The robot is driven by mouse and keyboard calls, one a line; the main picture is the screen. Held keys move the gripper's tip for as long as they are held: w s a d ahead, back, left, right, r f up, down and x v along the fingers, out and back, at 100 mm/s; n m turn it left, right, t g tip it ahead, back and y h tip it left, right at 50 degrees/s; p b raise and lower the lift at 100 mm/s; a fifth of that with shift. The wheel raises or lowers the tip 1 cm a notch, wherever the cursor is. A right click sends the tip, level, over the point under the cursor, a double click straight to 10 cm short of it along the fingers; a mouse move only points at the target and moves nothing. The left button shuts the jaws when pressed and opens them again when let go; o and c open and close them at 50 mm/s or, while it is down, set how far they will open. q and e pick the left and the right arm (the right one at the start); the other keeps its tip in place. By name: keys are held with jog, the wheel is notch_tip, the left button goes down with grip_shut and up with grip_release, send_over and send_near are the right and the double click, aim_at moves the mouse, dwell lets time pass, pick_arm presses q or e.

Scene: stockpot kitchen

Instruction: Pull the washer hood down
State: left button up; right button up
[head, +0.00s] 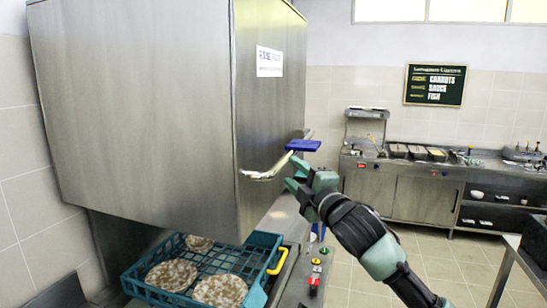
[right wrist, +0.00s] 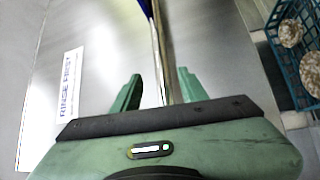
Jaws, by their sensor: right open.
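The washer hood (head: 140,110) is a big steel box, raised, with a gap below it. Its handle (head: 262,174) is a metal bar on the right side, with a blue piece (head: 303,145) at its far end. My right gripper (head: 291,172) is open and empty, just right of the bar and close below the blue piece. In the right wrist view the handle bar (right wrist: 158,40) runs between the two fingers of my right gripper (right wrist: 160,74). The fingers are not closed on it. My left gripper is not in view.
A teal rack (head: 255,258) with several patterned plates stands under the hood, also seen in the right wrist view (right wrist: 281,52). Buttons (head: 315,275) sit on the washer's front right. A steel counter (head: 405,190) stands at the back, with open floor before it.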

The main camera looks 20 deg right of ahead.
aim_at(285, 165)
jog(key=p+x, duration=0.1)
jog(key=x, duration=0.1)
jog(key=p+x, duration=0.1)
jog(key=x, duration=0.1)
jog(key=p+x, duration=0.1)
jog(key=x, duration=0.2)
jog(key=shift+w+d+f, duration=0.1)
jog(key=shift+w+d, duration=0.05)
jog(key=shift+d, duration=0.1)
jog(key=shift+w+a+p, duration=0.1)
jog(key=shift+w+p, duration=0.2)
jog(key=shift+p, duration=0.05)
jog(key=shift+w+f, duration=0.1)
grip_shut()
jog(key=shift+f, duration=0.1)
dwell(0.7)
